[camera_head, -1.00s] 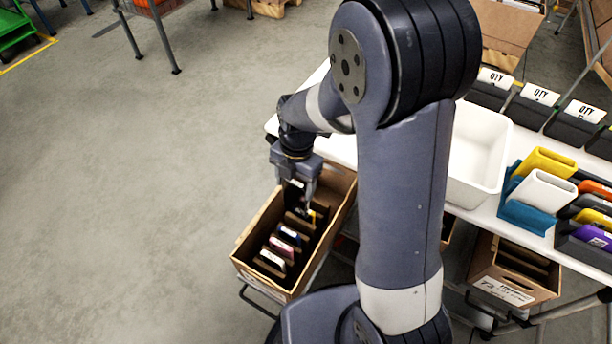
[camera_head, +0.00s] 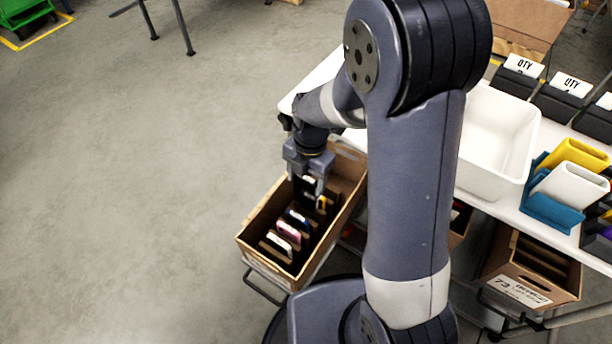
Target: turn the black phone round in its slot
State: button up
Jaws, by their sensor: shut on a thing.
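A brown cardboard carton (camera_head: 262,262), tilted, holds a row of phones standing in slots between cardboard dividers. My gripper (camera_head: 307,187) points down into the far end of the carton. It is shut on a dark, thin thing that looks like the black phone (camera_head: 306,192). The fingers hide most of it, and I cannot tell which way it faces or how deep it sits. Nearer in the row stand a yellow-edged phone (camera_head: 322,203), a dark blue one (camera_head: 298,217), a pink one (camera_head: 289,232) and a white one (camera_head: 280,243).
My arm hides the area right of the carton. A white table (camera_head: 508,208) stands behind and to the right, bearing a white tub (camera_head: 500,140), black QTY bins (camera_head: 561,100) and coloured cases (camera_head: 578,155). Another carton (camera_head: 520,285) sits low at right.

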aim_at(305, 208)
jog(key=shift+f+b, duration=4.85)
jog(key=shift+f, duration=1.4)
jog(key=shift+f+b, duration=0.3)
jog(key=o, duration=1)
jog(key=r+p, duration=0.1)
jog(key=r, duration=0.2)
jog(key=r+p, duration=0.1)
jog(key=r, duration=0.3)
jog(key=w+r+p, duration=0.1)
jog(key=r, duration=0.2)
jog(key=shift+d+r+p, duration=0.4)
